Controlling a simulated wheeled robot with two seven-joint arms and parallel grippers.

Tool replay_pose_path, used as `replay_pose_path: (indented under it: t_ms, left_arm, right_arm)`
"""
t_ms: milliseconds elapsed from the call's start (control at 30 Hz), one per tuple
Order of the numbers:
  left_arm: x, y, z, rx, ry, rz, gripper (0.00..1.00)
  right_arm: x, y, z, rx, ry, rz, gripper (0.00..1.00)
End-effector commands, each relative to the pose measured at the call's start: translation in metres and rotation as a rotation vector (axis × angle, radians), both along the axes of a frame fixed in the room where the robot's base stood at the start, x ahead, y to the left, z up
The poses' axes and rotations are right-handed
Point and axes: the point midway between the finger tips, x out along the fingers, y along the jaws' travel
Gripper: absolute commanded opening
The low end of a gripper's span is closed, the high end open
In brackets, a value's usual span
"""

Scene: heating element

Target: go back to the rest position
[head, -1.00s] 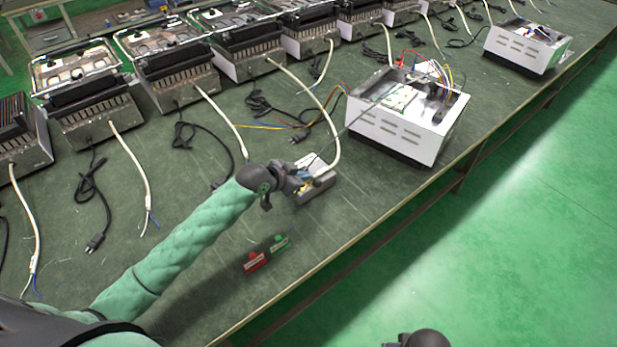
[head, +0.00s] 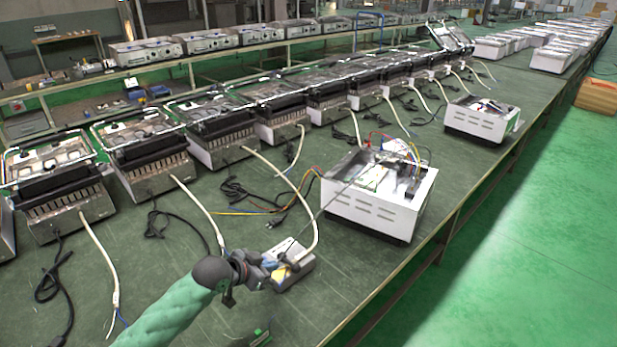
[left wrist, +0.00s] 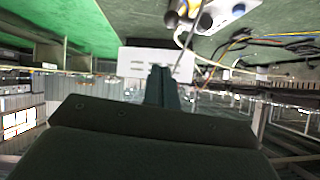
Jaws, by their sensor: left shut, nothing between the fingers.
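My left gripper (head: 262,270) is at the lower middle of the head view, beside a small grey-white box (head: 298,272) on the green table. Whether it touches that box cannot be told from the head view. In the left wrist view the gripper's fingers (left wrist: 163,88) are together with nothing between them. That view is upside down and shows the small box (left wrist: 228,14) with coloured parts, apart from the fingertips. My right gripper is not in view.
A white open-topped unit (head: 375,212) with coloured wires stands to the right on the table (head: 340,275). Metal heating units (head: 150,155) line the back, with cables trailing forward.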

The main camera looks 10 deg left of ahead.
Motion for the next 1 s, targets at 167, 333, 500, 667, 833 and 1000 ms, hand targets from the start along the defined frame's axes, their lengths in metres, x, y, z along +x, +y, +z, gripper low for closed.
replay_pose_path:
  t_ms: [167, 333, 500, 667, 833, 1000]
  left_arm:
    - [-0.005, 0.007, -0.012, 0.043, 0.062, 0.016, 0.0]
    - [-0.017, 0.025, -0.021, 0.176, 0.135, 0.06, 0.0]
    - [-0.027, 0.042, -0.012, 0.296, 0.171, 0.127, 0.0]
    - [-0.048, 0.046, -0.007, 0.361, 0.215, 0.207, 0.0]
    - [-0.084, 0.041, -0.015, 0.383, 0.285, 0.281, 0.0]
    - [-0.135, 0.03, -0.034, 0.375, 0.386, 0.355, 0.0]
  right_arm:
    - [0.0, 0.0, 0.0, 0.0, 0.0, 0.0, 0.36]
    - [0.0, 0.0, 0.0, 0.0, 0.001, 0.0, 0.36]
    - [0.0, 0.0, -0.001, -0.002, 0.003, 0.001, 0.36]
    - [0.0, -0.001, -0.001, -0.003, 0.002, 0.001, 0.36]
    - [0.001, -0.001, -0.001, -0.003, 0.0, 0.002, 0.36]
    - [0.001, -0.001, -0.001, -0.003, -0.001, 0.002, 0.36]
